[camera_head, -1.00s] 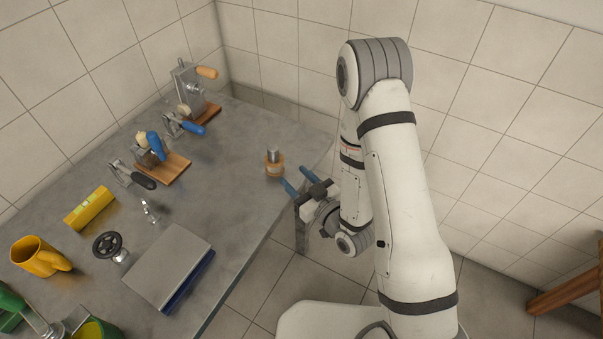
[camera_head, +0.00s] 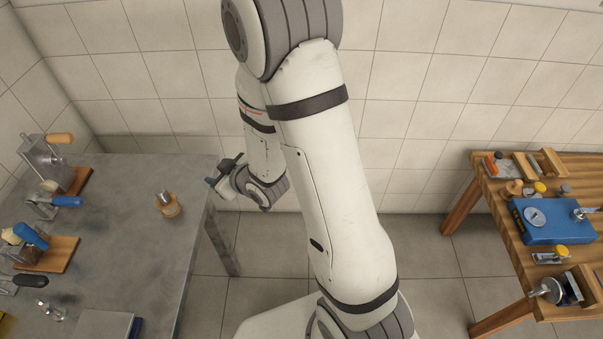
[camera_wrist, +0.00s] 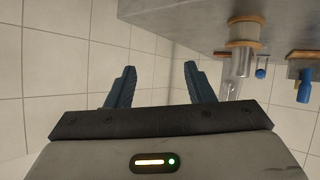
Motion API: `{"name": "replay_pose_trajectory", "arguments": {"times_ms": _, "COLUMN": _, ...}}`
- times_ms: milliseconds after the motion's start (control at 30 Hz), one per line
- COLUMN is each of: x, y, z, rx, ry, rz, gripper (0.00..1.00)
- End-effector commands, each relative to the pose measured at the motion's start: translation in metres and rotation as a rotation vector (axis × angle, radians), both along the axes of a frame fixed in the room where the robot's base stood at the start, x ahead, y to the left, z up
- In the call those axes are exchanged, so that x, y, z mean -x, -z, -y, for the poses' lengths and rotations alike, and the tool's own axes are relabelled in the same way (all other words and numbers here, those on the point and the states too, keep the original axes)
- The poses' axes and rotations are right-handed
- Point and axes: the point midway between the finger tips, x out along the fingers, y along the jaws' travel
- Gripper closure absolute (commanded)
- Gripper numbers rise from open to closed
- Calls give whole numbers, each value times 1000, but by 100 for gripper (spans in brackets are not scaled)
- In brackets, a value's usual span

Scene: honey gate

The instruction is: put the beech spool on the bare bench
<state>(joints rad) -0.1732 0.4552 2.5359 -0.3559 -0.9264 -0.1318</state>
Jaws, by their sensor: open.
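The beech spool (camera_head: 168,208) is on the grey bench (camera_head: 150,250), near its right edge. A shiny metal cylinder (camera_head: 162,197) rises from the spool's top; I cannot tell how the two are joined. The wrist view is upside down: the spool (camera_wrist: 244,30) shows at upper right with pale wooden flanges, the cylinder (camera_wrist: 238,68) pointing down the picture. My gripper (camera_head: 222,172) is open and empty, off the bench's right edge and apart from the spool. In the wrist view the blue fingers (camera_wrist: 160,70) have only tiled wall between them.
Crank devices (camera_head: 45,165) and blue-handled clamps (camera_head: 62,201) stand along the grey bench's left side. A grey box (camera_head: 105,324) lies at its front. The bench around the spool is clear. A wooden table (camera_head: 492,208) at right carries a blue case (camera_head: 555,222) and small items.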

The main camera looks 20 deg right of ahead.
Motion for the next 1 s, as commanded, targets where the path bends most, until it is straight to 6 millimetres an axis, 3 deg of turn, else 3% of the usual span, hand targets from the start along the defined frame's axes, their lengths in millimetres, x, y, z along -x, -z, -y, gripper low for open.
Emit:
{"name": "replay_pose_trajectory", "arguments": {"times_ms": 33, "x": -3, "y": -16, "z": 14, "rx": 31, "ry": 46, "rz": -26, "gripper": 52}}
{"name": "replay_pose_trajectory", "arguments": {"times_ms": 133, "x": 2, "y": -37, "z": 44, "rx": 90, "ry": 144, "rz": -120, "gripper": 52}}
{"name": "replay_pose_trajectory", "arguments": {"times_ms": 267, "x": 22, "y": -66, "z": 80, "rx": 136, "ry": 275, "rz": -252, "gripper": 52}}
{"name": "replay_pose_trajectory", "arguments": {"times_ms": 367, "x": 48, "y": -89, "z": 103, "rx": 149, "ry": 371, "rz": -360, "gripper": 52}}
{"name": "replay_pose_trajectory", "arguments": {"times_ms": 500, "x": 98, "y": -121, "z": 127, "rx": 144, "ry": 490, "rz": -521, "gripper": 52}}
{"name": "replay_pose_trajectory", "arguments": {"times_ms": 700, "x": 172, "y": -154, "z": 139, "rx": 107, "ry": 593, "rz": -723, "gripper": 52}}
{"name": "replay_pose_trajectory", "arguments": {"times_ms": 800, "x": 197, "y": -163, "z": 139, "rx": 94, "ry": 615, "rz": -788, "gripper": 52}}
{"name": "replay_pose_trajectory", "arguments": {"times_ms": 1000, "x": 215, "y": -168, "z": 139, "rx": 87, "ry": 626, "rz": -837, "gripper": 52}}
